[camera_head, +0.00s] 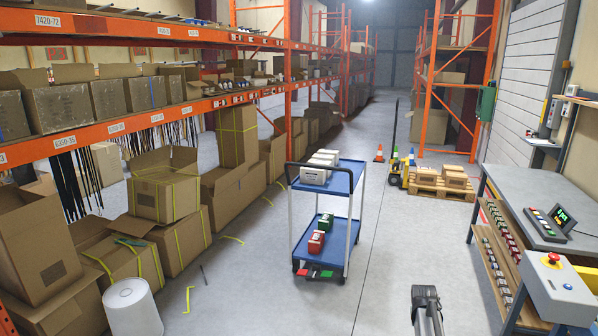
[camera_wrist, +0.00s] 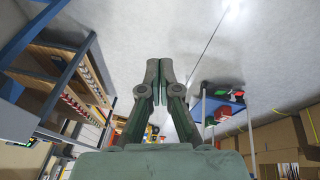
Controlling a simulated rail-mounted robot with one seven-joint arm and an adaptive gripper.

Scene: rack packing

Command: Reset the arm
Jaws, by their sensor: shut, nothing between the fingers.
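My gripper (camera_wrist: 160,72) is in the wrist view with its two fingertips together. It is shut and holds nothing. Bare grey floor lies behind the fingertips. In the head view a dark part of my arm (camera_head: 426,308) shows at the bottom edge, right of the middle, over open floor. The gripper's fingers cannot be made out there. Nothing touches the gripper.
A blue cart (camera_head: 330,262) carries white boxes on top and red and green items below. A workbench (camera_head: 555,215) with shelves stands at the right. Orange racks (camera_head: 120,128) with cardboard boxes line the left. A wooden pallet (camera_head: 440,190) lies behind.

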